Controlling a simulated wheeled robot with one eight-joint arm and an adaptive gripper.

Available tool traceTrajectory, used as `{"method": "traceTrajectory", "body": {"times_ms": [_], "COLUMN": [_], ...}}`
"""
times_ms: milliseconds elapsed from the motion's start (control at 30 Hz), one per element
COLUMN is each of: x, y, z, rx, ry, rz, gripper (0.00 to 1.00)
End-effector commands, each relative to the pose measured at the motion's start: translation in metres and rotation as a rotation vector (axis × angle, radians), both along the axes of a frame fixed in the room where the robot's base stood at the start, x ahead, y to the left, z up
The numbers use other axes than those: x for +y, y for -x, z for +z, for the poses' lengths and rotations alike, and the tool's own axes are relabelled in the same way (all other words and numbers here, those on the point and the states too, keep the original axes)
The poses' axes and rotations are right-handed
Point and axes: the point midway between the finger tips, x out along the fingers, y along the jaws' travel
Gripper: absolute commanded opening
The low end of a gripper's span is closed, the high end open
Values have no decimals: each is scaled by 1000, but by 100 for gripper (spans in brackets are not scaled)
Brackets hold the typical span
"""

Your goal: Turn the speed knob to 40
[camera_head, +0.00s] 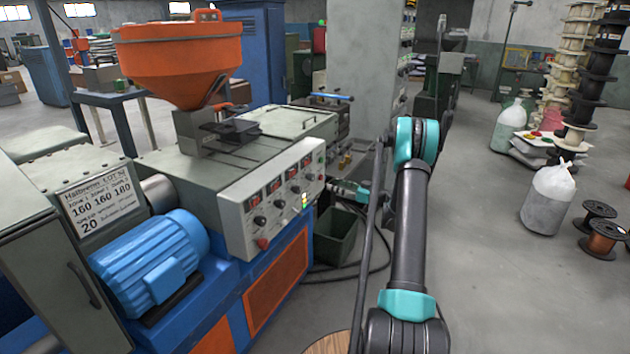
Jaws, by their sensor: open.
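The grey control panel (236,214) is on the side of the extruder, with a row of red displays and black knobs (279,203). I cannot tell which knob is the speed knob, and its setting is too small to read. A red button (262,243) sits low on the panel's left part, and a small lit yellow-green spot shows near its right end. My gripper (331,182) is just right of the panel's right end, small and partly hidden behind my arm. It looks open and empty, apart from the knobs.
A white sign (100,200) on the machine shows 160 160 180 and, beside the word speed, 20. An orange hopper (180,55) tops the machine; a blue motor (150,262) is at front left. A dark green bin (338,237) stands below my gripper. Floor at right is partly clear.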

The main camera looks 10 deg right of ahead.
Motion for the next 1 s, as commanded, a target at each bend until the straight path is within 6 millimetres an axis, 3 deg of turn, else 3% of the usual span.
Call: {"method": "traceTrajectory", "body": {"times_ms": [300, 500, 1000], "x": [51, 73, 84], "y": [-39, -57, -66], "z": [0, 0, 0], "rx": [0, 1, 1], "ry": [1, 1, 0], "rz": [3, 1, 0], "gripper": [51, 51, 50]}}
